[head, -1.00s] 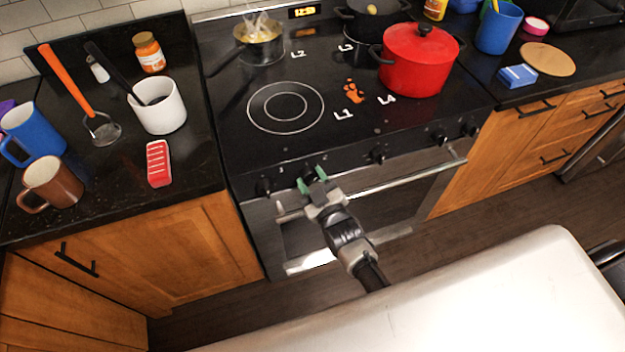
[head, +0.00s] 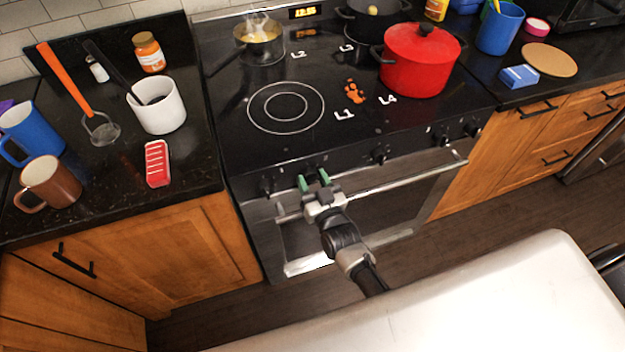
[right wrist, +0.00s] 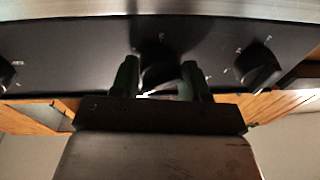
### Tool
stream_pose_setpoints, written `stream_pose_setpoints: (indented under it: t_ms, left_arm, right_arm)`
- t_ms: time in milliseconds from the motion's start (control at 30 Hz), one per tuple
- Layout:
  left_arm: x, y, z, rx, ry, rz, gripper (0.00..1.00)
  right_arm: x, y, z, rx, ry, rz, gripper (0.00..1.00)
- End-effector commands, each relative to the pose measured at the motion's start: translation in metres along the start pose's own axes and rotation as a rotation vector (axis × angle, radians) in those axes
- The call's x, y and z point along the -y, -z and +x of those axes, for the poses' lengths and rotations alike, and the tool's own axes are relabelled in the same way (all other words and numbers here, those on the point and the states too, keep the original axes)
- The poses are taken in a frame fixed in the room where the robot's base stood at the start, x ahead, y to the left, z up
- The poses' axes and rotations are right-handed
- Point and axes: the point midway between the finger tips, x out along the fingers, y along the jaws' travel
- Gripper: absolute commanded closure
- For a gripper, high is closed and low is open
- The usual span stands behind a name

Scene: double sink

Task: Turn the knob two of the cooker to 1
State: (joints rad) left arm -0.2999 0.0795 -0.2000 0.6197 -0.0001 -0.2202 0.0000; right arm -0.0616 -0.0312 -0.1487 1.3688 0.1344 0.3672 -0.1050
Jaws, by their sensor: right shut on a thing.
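The cooker (head: 230,160) has a row of dark knobs along its front panel. My right gripper (head: 314,181) is at the second knob from the left, its green fingers pointing up at the panel. In the right wrist view, knob two (right wrist: 160,72) sits between the fingers of my right gripper (right wrist: 160,82), which are shut on its sides. The gripper hides part of this knob in both views, and I cannot read its setting. The first knob (head: 266,187) is just left of the gripper. My left gripper is not in view.
A horizontal oven handle (head: 410,179) runs below the knobs, close to my right gripper. A red pot (head: 415,65) and a steaming pan (head: 259,48) stand on the hob. Another knob (right wrist: 258,68) is beside the gripper in the right wrist view.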

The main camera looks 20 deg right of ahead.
Motion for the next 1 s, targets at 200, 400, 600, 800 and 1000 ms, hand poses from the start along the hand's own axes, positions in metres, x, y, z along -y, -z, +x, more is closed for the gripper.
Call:
stream_pose_setpoints:
  t_ms: [200,400,600,800,1000]
  left_arm:
    - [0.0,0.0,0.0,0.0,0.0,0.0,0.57]
    - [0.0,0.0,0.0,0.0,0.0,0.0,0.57]
    - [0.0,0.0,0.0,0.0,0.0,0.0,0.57]
    - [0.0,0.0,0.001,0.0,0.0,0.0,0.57]
    - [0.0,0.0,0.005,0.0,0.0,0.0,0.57]
  right_arm:
    - [0.0,-0.001,0.0,0.002,0.0,0.0,0.78]
    - [0.0,-0.001,0.0,0.002,0.0,0.0,0.36]
    - [0.0,0.0,0.0,0.001,0.0,-0.001,0.3]
    - [0.0,-0.002,-0.006,0.002,0.0,-0.001,0.3]
    - [0.0,-0.003,-0.039,0.004,0.0,-0.001,0.3]
